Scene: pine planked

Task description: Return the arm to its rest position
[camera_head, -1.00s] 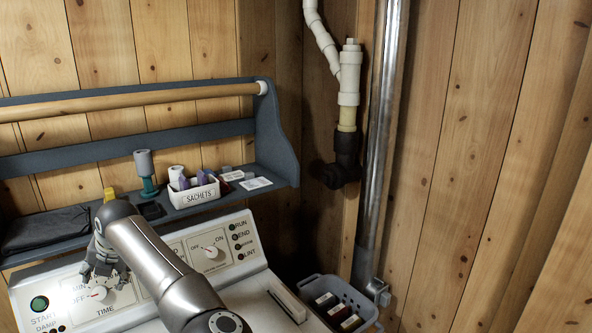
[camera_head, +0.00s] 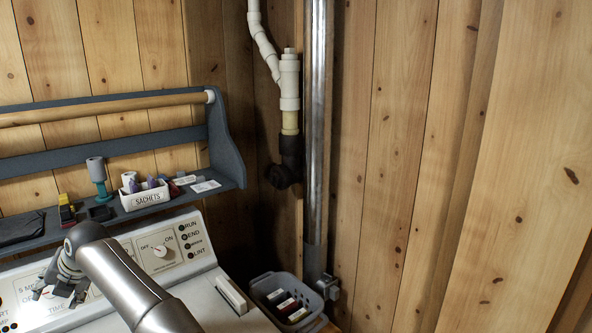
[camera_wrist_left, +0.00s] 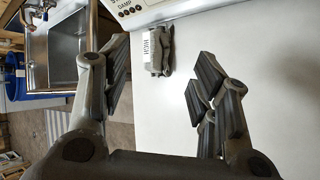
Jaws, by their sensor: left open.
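My left gripper (camera_head: 62,283) is in front of the white machine's control panel (camera_head: 136,254), at its left part near the TIME dial. In the left wrist view my left gripper (camera_wrist_left: 160,75) has its fingers spread wide, with nothing between them that I can tell is held. Beyond the fingers, a small grey item with a white label (camera_wrist_left: 157,50) lies on the white machine top (camera_wrist_left: 250,60). My right gripper is not in view.
A grey-blue shelf (camera_head: 225,150) above the panel holds a white SACHETS box (camera_head: 145,197) and a teal-based item (camera_head: 100,180). A grey basket (camera_head: 318,302) and metal pipe (camera_head: 316,140) stand right. A sink (camera_wrist_left: 70,50) shows in the wrist view.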

